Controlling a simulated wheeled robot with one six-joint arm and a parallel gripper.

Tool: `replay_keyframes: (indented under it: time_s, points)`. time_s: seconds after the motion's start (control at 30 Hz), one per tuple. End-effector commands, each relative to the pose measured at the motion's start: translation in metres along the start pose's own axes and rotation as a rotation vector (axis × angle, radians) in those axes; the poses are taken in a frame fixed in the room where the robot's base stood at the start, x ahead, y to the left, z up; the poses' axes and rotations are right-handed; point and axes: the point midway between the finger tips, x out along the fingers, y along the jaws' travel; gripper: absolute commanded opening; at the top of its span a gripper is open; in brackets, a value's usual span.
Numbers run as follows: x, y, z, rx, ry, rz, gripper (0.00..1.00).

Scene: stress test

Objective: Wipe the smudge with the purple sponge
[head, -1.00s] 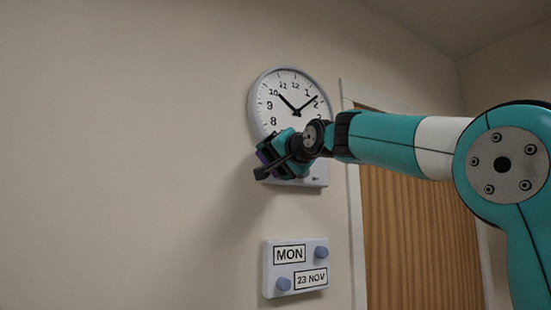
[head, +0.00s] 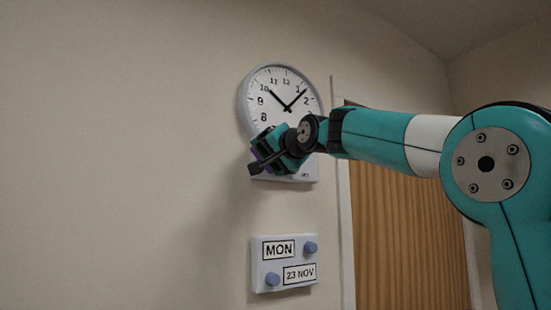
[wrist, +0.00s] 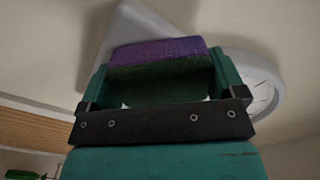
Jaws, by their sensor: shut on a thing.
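My gripper (head: 264,156) is in front of the lower left part of the wall clock (head: 268,98). It is shut on the purple sponge, whose purple edge (head: 260,154) shows only as a sliver in the head view. In the wrist view the sponge (wrist: 158,51) is purple with a dark green layer, held between my two teal fingers. I cannot tell whether the sponge touches the clock or the wall. No smudge can be made out in either view; my gripper hides part of the clock.
A calendar block (head: 300,249) reading MON 23 NOV, with two blue knobs, is on the wall below the clock. A wooden door (head: 385,240) with a pale frame stands at the right, behind my arm. The wall at the left is bare.

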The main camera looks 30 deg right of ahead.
Motion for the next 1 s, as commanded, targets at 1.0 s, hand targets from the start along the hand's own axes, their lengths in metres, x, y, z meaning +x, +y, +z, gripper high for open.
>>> replay_keyframes:
  time_s: [1.0]
  points:
    - [-0.054,-0.006,0.007,0.001,-0.001,-0.005,0.70]
